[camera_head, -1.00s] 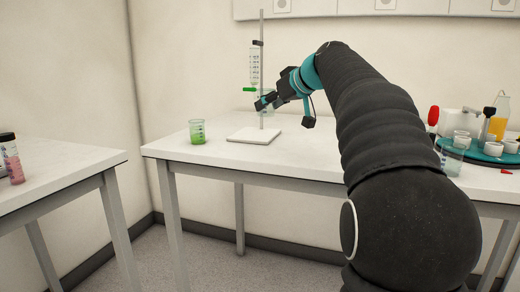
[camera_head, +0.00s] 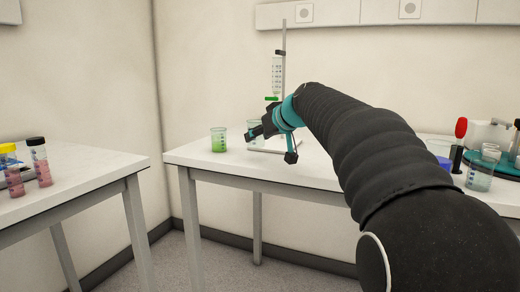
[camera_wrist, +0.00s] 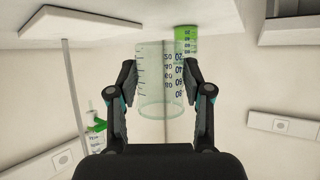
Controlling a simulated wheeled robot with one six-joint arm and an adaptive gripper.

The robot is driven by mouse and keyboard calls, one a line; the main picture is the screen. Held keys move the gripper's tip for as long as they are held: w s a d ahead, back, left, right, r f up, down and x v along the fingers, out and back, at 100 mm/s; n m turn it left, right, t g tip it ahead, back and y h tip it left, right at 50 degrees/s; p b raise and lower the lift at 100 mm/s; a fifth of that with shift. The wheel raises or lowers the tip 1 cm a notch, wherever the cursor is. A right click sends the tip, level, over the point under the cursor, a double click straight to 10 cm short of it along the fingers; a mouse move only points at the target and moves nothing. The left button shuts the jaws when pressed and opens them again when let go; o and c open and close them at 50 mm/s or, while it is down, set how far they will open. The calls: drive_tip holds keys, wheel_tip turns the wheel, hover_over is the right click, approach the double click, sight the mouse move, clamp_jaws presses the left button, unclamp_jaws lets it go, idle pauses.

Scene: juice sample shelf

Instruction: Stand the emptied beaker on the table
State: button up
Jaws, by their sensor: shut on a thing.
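My gripper (camera_wrist: 163,92) is shut on a clear, empty beaker (camera_wrist: 153,85) with dark graduation marks. The wrist view shows the scene inverted, with the table at the top. The held beaker also shows in the head view (camera_head: 252,127), partly hidden by my gripper (camera_head: 256,130). It looks upright, low over the table (camera_head: 195,158) or on it; I cannot tell whether its base touches. A second beaker with green liquid (camera_head: 218,140) stands left of it in the head view and shows behind it in the wrist view (camera_wrist: 185,38).
A stand with a white base (camera_wrist: 75,22) and a burette (camera_head: 277,75) with a green tap is close behind my gripper. Another beaker (camera_head: 482,168) is at the right. A side table (camera_head: 75,185) holds sample tubes (camera_head: 40,160). The table's left front is clear.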

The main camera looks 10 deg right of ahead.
drive_tip(key=shift+f, duration=2)
drive_tip(key=shift+f+b, duration=0.2)
drive_tip(key=shift+b, duration=0.2)
drive_tip(key=o, duration=1.3)
drive_tip(key=shift+r, duration=0.1)
drive_tip(key=shift+r, duration=0.15)
drive_tip(key=v, duration=1.2)
drive_tip(key=shift+b, duration=0.35)
drive_tip(key=shift+s, duration=0.1)
